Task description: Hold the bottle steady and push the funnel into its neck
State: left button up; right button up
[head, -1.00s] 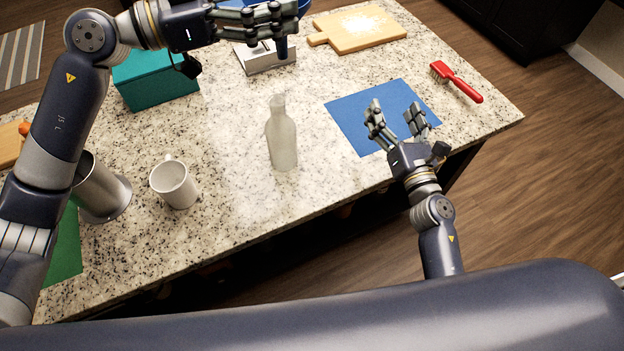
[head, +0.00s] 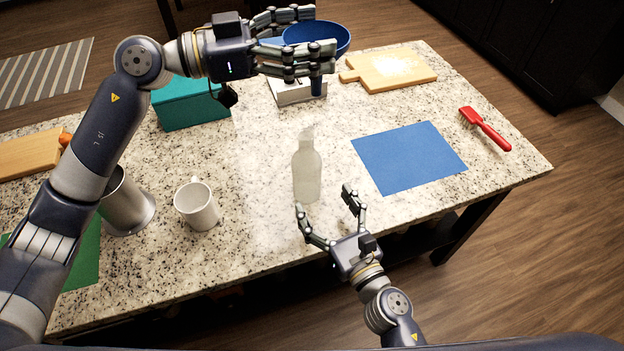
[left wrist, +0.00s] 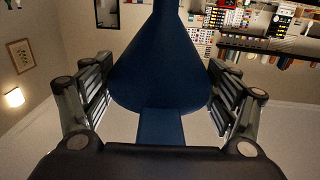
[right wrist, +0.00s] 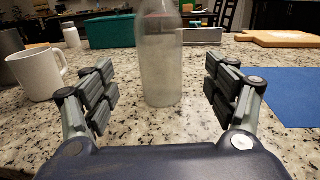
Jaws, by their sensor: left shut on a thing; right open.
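A clear, frosted-looking bottle (head: 307,172) stands upright on the granite counter; it also fills the middle of the right wrist view (right wrist: 160,65), its top cut off. My right gripper (head: 325,199) is open at the counter's near edge, in front of the bottle. In the right wrist view the bottle stands beyond and between the spread fingers, apart from them. My left gripper (head: 296,46) is shut on the blue funnel (head: 320,38), high over the back of the counter, with the spout pointing down. The left wrist view shows the funnel's cone (left wrist: 160,65) between the fingers.
A white mug (head: 196,208) and metal canister (head: 128,205) stand left of the bottle. A teal box (head: 188,108) and white box (head: 290,95) are behind. A blue mat (head: 408,158), red brush (head: 485,128) and cutting board (head: 405,72) lie to the right.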

aim_at(313, 185)
jog(key=x, duration=0.9)
jog(key=c, duration=1.2)
pick_arm(q)
notch_tip(313, 185, down, 6)
jog(key=a, duration=0.1)
jog(key=shift+s+a+f, duration=0.15)
jog(key=shift+s+a, duration=0.1)
jog(key=shift+a, duration=0.15)
